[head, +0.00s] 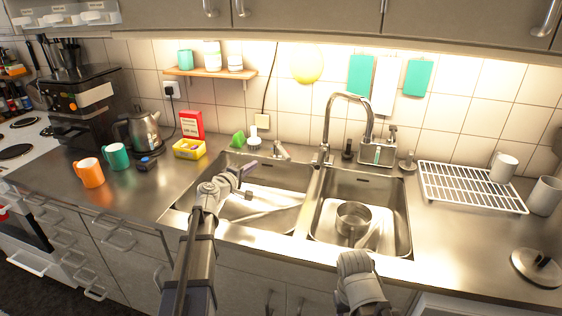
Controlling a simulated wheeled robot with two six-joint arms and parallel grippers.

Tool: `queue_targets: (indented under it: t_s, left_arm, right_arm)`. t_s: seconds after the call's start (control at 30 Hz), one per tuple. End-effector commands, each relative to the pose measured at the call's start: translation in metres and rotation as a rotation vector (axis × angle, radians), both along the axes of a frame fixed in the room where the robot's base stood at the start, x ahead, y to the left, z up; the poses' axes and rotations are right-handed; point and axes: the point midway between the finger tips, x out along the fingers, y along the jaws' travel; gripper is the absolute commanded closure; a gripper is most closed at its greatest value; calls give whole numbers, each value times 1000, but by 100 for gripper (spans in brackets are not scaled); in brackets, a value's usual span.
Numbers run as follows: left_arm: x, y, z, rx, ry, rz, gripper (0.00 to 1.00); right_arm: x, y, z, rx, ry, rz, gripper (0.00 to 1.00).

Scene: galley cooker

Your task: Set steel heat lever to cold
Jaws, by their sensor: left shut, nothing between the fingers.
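A steel tap with a tall curved spout (350,97) stands behind the two sinks, between them. A short slanted steel lever (281,151) sits on the back rim of the left sink, left of the spout; I cannot tell its hot or cold setting. My left gripper (251,167) is shut and empty above the back of the left sink, left of the lever and apart from it in the picture. My right arm shows at the bottom, in front of the right sink, but its fingers do not show.
A steel pot (352,219) sits in the right sink. A yellow box (189,149), a red box (192,124) and a green item (238,139) stand left of the lever. A white rack (465,187) lies at the right. Two mugs and a kettle (143,132) are at the left.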

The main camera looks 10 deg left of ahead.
Motion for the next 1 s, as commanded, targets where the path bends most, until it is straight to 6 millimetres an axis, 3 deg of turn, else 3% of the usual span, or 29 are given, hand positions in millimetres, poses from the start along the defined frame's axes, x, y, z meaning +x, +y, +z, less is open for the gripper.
queue_targets:
  t_s: [0.27, 0.73, 1.0]
  left_arm:
    - [14, -3, -3, -4, 2, -4, 100]
    - [103, -24, -15, -3, 1, -4, 100]
    - [114, -52, -21, -3, 1, -3, 100]
  right_arm:
    - [0, 0, -2, 0, 0, 0, 50]
    - [0, 0, -15, 0, 0, 0, 50]
    - [0, 0, -21, 0, 0, 0, 50]
